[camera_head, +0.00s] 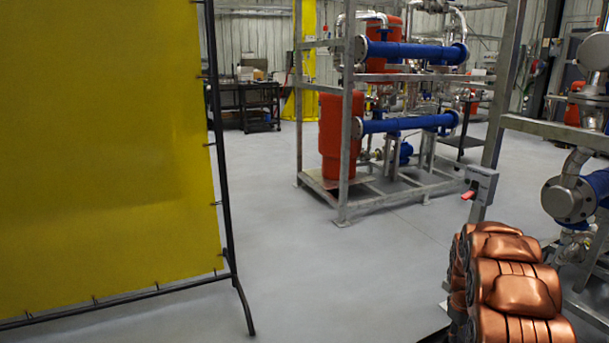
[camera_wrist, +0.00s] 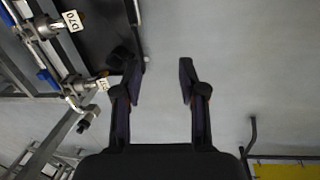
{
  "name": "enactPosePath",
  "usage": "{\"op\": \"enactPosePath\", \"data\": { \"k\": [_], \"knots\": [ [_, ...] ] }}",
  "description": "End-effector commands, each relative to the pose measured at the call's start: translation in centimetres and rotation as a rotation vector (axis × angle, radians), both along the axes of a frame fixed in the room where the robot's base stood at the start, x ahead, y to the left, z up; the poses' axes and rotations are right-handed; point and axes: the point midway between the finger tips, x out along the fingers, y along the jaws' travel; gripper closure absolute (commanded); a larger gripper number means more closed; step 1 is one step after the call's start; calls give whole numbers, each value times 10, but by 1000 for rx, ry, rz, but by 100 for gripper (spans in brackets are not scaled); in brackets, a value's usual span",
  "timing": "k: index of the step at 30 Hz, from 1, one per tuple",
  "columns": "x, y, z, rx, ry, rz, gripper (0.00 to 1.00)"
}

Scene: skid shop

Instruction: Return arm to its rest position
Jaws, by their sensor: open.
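My gripper (camera_wrist: 160,82) shows in the wrist view with its two dark fingers apart and nothing between them. Grey floor lies behind the fingers. In the head view my copper-coloured arm (camera_head: 515,290) is folded at the lower right. My gripper cannot be made out in the head view.
A yellow welding screen (camera_head: 105,150) on a black frame stands close at left. A steel skid (camera_head: 345,130) with blue cylinders and red vessels stands ahead. Another skid with a grey switch box (camera_head: 482,183) is close at right. Tagged valves (camera_wrist: 72,20) show in the wrist view. Floor between is clear.

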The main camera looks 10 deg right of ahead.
Motion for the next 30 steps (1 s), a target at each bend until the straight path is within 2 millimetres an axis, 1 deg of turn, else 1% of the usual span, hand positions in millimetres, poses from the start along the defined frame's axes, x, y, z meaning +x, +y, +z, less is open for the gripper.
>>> {"op": "enactPosePath", "data": {
  "k": [1,3,5,6,8,9,15,20,21,26,30],
  "knots": [
    [-3,12,28,2,1,-5,59],
    [-8,27,56,4,-1,-17,59],
    [-14,41,76,9,3,-27,59],
    [-18,50,91,11,5,-34,59],
    [-25,64,112,16,9,-44,59],
    [-30,73,126,20,10,-51,59],
    [-58,118,192,35,18,-82,59],
    [-85,154,240,50,26,-106,59],
    [-93,163,252,54,27,-110,59],
    [-125,197,296,68,38,-131,59],
    [-156,225,331,81,47,-147,59]
  ]
}}
